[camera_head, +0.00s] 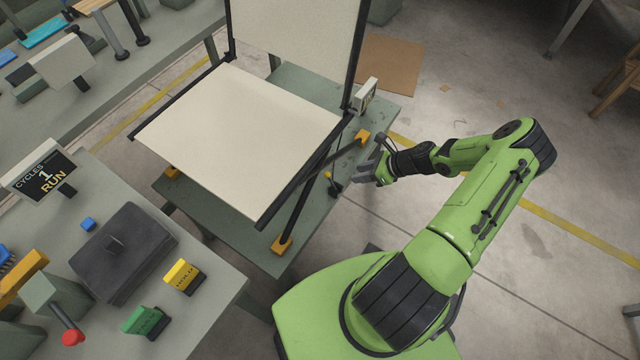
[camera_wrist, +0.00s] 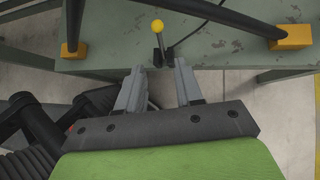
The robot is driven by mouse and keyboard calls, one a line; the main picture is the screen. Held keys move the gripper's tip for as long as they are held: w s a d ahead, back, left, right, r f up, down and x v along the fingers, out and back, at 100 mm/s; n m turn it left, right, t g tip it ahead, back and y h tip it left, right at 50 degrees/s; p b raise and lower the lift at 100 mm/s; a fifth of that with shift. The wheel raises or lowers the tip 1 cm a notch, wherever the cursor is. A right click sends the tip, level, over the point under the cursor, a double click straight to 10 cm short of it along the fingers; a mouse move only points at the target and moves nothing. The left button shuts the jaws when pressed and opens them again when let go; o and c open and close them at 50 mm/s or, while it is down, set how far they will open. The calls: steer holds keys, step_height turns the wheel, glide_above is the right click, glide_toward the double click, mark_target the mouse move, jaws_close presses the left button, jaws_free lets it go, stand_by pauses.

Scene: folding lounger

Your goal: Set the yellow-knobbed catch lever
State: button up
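The catch lever's yellow knob (camera_wrist: 157,26) shows in the wrist view at the green bench's near edge, just beyond my gripper's fingertips. In the head view the small yellow knob (camera_head: 327,175) sits beside the lounger's dark side rail, with the lever's dark base below it. My gripper (camera_head: 366,172) is to the right of the lever. In the wrist view my gripper (camera_wrist: 157,75) is open, with a gap between its two grey fingers and nothing between them. The folding lounger (camera_head: 240,125) has a cream seat and a raised back panel, on the green bench (camera_head: 262,262).
Yellow-orange brackets (camera_head: 282,244) hold the dark struts close to the lever. A grey-white device (camera_head: 364,95) stands on the bench's right side. A side table at lower left holds a dark folder (camera_head: 122,252), a "CYCLES 1 RUN" sign (camera_head: 42,180) and a red-knobbed lever (camera_head: 72,337).

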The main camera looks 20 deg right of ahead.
mark_target(331, 180)
steer(key=b+x, duration=0.4)
steer(key=x, duration=1.1)
steer(key=shift+a+f+b, duration=0.1)
steer(key=shift+a+b, duration=0.05)
steer(key=shift+b, duration=0.2)
jaws_close()
